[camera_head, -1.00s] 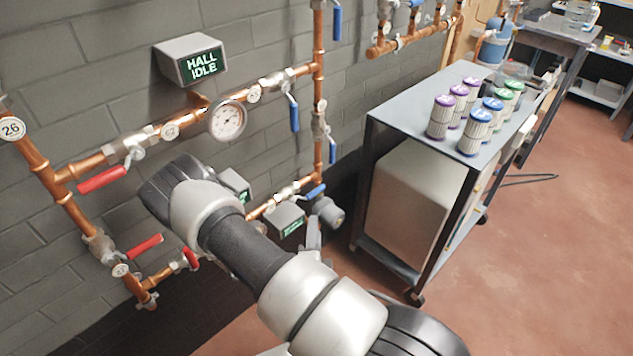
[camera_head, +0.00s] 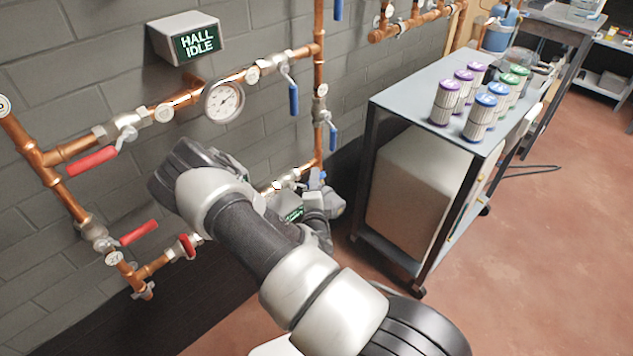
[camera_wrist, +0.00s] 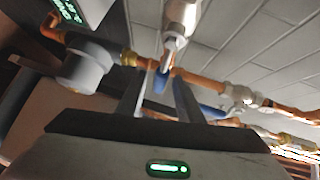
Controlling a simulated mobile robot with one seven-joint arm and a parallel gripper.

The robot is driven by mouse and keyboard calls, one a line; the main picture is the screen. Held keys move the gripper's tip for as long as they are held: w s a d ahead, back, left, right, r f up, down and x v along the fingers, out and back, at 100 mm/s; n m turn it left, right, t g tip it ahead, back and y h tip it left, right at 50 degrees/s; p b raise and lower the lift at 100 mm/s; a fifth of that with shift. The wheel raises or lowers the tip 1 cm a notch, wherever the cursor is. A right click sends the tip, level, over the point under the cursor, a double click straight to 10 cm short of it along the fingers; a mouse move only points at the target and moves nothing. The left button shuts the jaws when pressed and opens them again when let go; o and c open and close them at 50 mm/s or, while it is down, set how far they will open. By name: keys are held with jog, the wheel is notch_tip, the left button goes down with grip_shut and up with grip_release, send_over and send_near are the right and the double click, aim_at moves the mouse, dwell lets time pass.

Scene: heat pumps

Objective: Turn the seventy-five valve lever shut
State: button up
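In the wrist view the two fingers of my gripper (camera_wrist: 159,92) stand apart, with a blue lever (camera_wrist: 160,80) in the gap between their tips. I cannot tell whether either finger touches it. A second blue lever (camera_wrist: 212,113) lies beyond the right finger, below a metal valve body (camera_wrist: 240,98). In the head view my gripper (camera_head: 316,205) is partly hidden by my arm at the lower pipe, close to a blue lever (camera_head: 317,178). The number tags are too small or turned to read, so I cannot tell which valve is seventy-five.
A gauge (camera_head: 224,101) and a HALL IDLE display (camera_head: 188,38) are on the wall. Red levers (camera_head: 93,160) are on the left pipes, and another blue lever (camera_head: 294,99) hangs above. A cart (camera_head: 385,103) with several filter cartridges stands right. The floor (camera_head: 560,240) there is clear.

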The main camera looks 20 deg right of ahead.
jog(key=shift+x, duration=0.95)
jog(key=shift+c, duration=0.2)
grip_shut()
